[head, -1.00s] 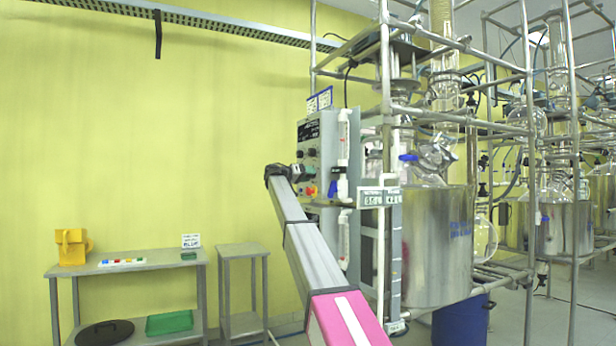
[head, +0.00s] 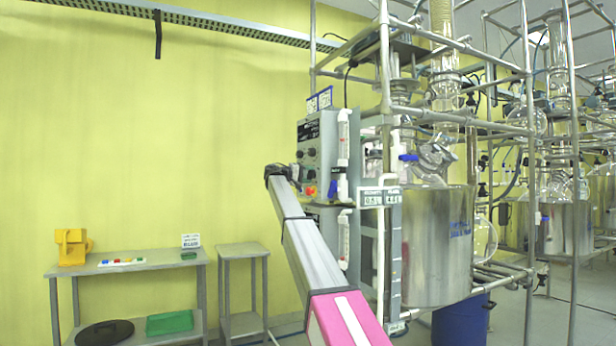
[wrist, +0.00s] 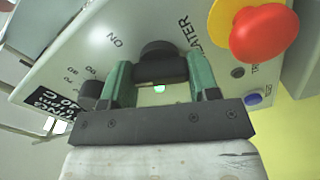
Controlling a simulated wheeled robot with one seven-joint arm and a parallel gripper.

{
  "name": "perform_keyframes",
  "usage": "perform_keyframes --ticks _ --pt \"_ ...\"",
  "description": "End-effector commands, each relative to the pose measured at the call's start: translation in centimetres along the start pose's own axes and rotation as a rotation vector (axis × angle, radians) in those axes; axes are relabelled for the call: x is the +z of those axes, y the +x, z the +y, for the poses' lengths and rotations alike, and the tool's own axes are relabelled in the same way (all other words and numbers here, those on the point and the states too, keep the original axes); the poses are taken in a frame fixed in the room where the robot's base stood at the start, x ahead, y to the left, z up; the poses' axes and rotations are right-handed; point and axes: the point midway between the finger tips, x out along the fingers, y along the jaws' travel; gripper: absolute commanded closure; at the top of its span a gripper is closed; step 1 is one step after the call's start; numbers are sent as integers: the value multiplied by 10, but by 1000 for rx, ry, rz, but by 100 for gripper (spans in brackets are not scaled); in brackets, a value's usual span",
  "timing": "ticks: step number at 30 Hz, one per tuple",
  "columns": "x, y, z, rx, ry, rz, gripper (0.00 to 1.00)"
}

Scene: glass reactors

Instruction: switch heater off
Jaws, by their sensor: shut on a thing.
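The control panel (head: 308,150) is a grey box on the front of the reactor frame. In the wrist view its face carries a black round knob (wrist: 160,52), with "ON" printed to its left and partly hidden lettering ending in "ATER" to its right. My gripper (wrist: 159,68) has its green fingers on both sides of this knob and is shut on it. A small light (wrist: 159,88) glows pale green between the fingers. In the head view my gripper (head: 292,172) is at the panel's front, its fingertips hard to make out.
A red emergency button (wrist: 264,32) on a yellow base is right of the knob. A blue button (wrist: 254,99) is below it. Glass reactor vessels and metal bars (head: 460,130) stand right of the panel. A grey table (head: 130,262) and a small stand (head: 243,250) are at the left.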

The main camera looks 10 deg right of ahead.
Motion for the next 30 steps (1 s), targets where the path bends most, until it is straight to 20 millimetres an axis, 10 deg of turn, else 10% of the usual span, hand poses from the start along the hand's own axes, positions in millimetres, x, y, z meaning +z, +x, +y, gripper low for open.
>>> perform_keyframes --ticks 30 --pt "0 -1 -1 -1 -395 0 68"
